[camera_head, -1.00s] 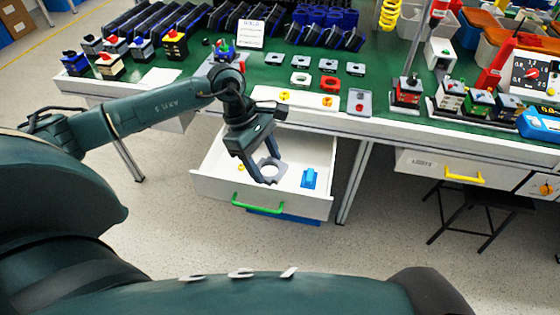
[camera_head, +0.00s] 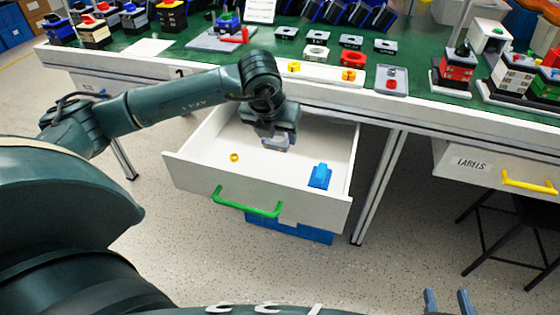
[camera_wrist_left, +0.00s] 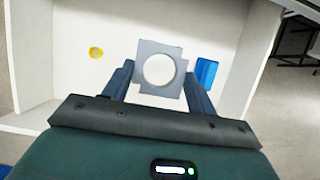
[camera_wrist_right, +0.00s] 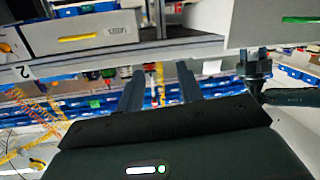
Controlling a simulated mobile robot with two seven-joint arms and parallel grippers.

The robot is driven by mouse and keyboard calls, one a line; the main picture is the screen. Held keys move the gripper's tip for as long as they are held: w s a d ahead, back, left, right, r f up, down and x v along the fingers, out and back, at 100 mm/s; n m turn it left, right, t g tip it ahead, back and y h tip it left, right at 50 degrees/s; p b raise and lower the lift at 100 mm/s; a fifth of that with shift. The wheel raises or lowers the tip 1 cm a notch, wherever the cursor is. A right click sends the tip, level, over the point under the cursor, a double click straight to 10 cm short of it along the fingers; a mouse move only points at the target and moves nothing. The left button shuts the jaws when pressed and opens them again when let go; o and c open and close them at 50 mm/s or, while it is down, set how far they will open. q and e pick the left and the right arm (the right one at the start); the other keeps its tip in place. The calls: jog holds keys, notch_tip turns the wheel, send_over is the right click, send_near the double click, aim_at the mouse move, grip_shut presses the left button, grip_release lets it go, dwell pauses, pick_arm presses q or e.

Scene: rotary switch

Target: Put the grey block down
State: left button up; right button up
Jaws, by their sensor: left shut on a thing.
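The grey block (camera_wrist_left: 148,48) is a flat square plate with a large round hole, held between the two fingers of my left gripper (camera_wrist_left: 158,75) in the left wrist view. In the head view, my left gripper (camera_head: 276,143) points down inside the open white drawer (camera_head: 215,176), and only a part of the grey block (camera_head: 274,148) shows below it. I cannot tell whether the block touches the drawer floor. My right gripper (camera_head: 447,300) is at the bottom right, away from the drawer; the right wrist view shows its fingers (camera_wrist_right: 158,84) apart and empty.
A blue block (camera_head: 319,176) lies right of the grey block in the drawer, and a small yellow ring (camera_head: 234,157) lies left. The drawer has a green handle (camera_head: 246,203). The green bench top (camera_head: 300,75) above holds several switch parts.

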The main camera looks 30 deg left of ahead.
aim_at(278, 169)
pick_arm(q)
notch_tip(278, 169, down, 10)
jog(key=shift+r+b, duration=0.2)
jog(key=shift+b, duration=0.8)
pick_arm(e)
jog(key=shift+a+r+n+t+y, duration=0.1)
jog(key=shift+a+n+t+y, duration=0.35)
jog(key=shift+t+y, duration=0.2)
pick_arm(q)
jog(key=o, duration=1.1)
jog(key=shift+s, duration=0.1)
jog(key=shift+r, duration=0.1)
jog(key=p+v, duration=0.3)
jog(key=v, duration=0.9)
pick_arm(e)
jog(key=shift+d+m+g+h, duration=0.5)
jog(key=shift+m+g+h, duration=0.15)
jog(key=shift+g+h, duration=0.15)
